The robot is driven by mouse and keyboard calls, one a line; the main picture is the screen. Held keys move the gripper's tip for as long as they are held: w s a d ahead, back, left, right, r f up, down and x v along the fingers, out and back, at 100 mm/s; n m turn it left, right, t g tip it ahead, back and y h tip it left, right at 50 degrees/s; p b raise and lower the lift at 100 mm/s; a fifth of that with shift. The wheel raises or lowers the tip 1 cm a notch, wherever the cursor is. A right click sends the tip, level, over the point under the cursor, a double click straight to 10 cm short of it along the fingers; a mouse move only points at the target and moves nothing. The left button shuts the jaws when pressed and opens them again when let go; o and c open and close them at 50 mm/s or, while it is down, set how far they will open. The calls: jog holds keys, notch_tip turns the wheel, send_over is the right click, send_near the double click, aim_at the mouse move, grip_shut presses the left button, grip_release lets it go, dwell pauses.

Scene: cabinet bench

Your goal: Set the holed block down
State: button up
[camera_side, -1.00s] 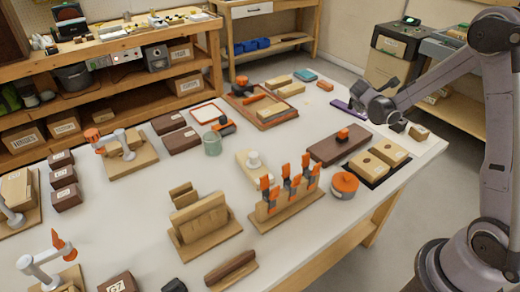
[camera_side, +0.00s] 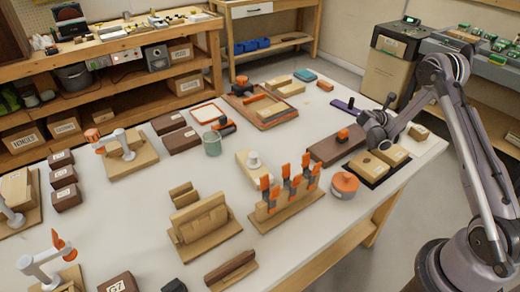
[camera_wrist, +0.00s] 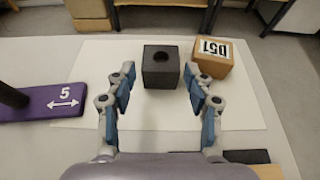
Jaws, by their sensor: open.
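The holed block (camera_wrist: 161,68) is a dark cube with a round hole in its top. In the wrist view it stands upright on a white sheet (camera_wrist: 100,60). My gripper (camera_wrist: 159,74) is open, with one blue-padded finger to each side of the block and a gap visible on both sides. Nothing is held. In the side view my gripper (camera_side: 377,122) is over the right end of the bench, and I cannot make out the dark block there; the arm seems to hide it.
A cardboard box marked D51 (camera_wrist: 213,58) stands close right of the block. A purple board marked 5 (camera_wrist: 50,102) lies to the left. In the side view, two tan blocks (camera_side: 370,165) with dark round spots sit on a black tray, near a brown board (camera_side: 330,148) and an orange-topped round container (camera_side: 344,184).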

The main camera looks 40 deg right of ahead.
jog(key=shift+x, duration=2.95)
jog(key=shift+f, duration=0.1)
jog(key=c, duration=0.9)
